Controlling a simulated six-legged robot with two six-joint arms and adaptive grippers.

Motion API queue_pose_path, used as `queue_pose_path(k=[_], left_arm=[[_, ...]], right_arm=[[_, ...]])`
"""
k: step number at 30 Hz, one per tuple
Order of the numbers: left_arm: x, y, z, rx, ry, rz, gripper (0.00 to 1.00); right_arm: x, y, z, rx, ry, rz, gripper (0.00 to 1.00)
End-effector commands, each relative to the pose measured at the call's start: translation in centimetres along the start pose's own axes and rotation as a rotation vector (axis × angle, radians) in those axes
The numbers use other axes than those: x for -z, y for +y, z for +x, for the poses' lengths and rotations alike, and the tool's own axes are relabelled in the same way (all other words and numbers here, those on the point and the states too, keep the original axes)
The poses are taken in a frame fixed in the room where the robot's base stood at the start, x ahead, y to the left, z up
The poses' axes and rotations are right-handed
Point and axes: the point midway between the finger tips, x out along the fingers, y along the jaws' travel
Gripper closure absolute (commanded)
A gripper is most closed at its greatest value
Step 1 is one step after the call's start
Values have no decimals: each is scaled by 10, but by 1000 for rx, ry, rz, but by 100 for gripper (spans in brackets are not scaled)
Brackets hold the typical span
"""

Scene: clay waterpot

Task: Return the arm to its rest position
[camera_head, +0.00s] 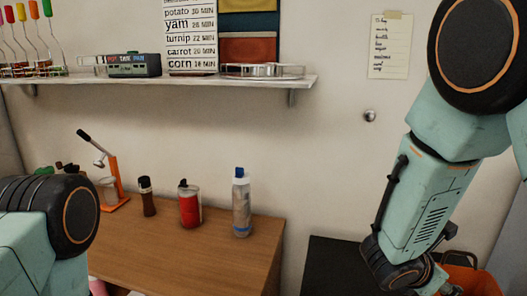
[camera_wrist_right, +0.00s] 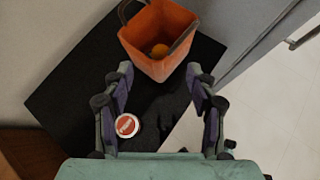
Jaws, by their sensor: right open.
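My right arm (camera_head: 425,195) hangs down at the right of the head view, its lower end near the bottom edge. My right gripper (camera_wrist_right: 160,75) is open in the right wrist view, its two fingers apart and nothing between them. It is above a black surface (camera_wrist_right: 80,85), with an orange bucket (camera_wrist_right: 145,40) beyond the fingertips. My left arm (camera_head: 50,225) shows only in part at the lower left; its gripper is out of the frame. No clay waterpot is visible.
A round red-and-white item (camera_wrist_right: 127,125) lies on the black surface by one finger. A wooden table (camera_head: 190,255) carries bottles and an orange stand (camera_head: 115,190). A shelf (camera_head: 200,87) crosses the wall above.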

Motion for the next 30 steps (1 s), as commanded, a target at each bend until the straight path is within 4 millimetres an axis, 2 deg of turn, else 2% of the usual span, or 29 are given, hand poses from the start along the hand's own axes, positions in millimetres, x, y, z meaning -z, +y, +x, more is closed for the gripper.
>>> queue_pose_path(k=[5,8,15,18,20,23,26,30], left_arm=[[0,0,0,0,0,0,100],[0,0,3,0,0,1,100],[0,0,27,0,0,1,100],[0,0,41,0,-1,0,100],[0,0,50,0,-1,0,100],[0,0,67,0,-1,0,100],[0,-1,87,0,-1,0,100],[0,-1,117,0,-1,1,100]], right_arm=[[47,-23,-4,85,204,132,43],[88,-40,-11,158,353,246,43],[219,-79,-41,420,756,683,43],[263,-86,-49,521,866,901,43],[286,-91,-49,578,907,1040,43],[318,-100,-41,661,930,1282,43],[345,-119,-20,726,887,1517,43],[379,-171,16,799,728,1743,43]])
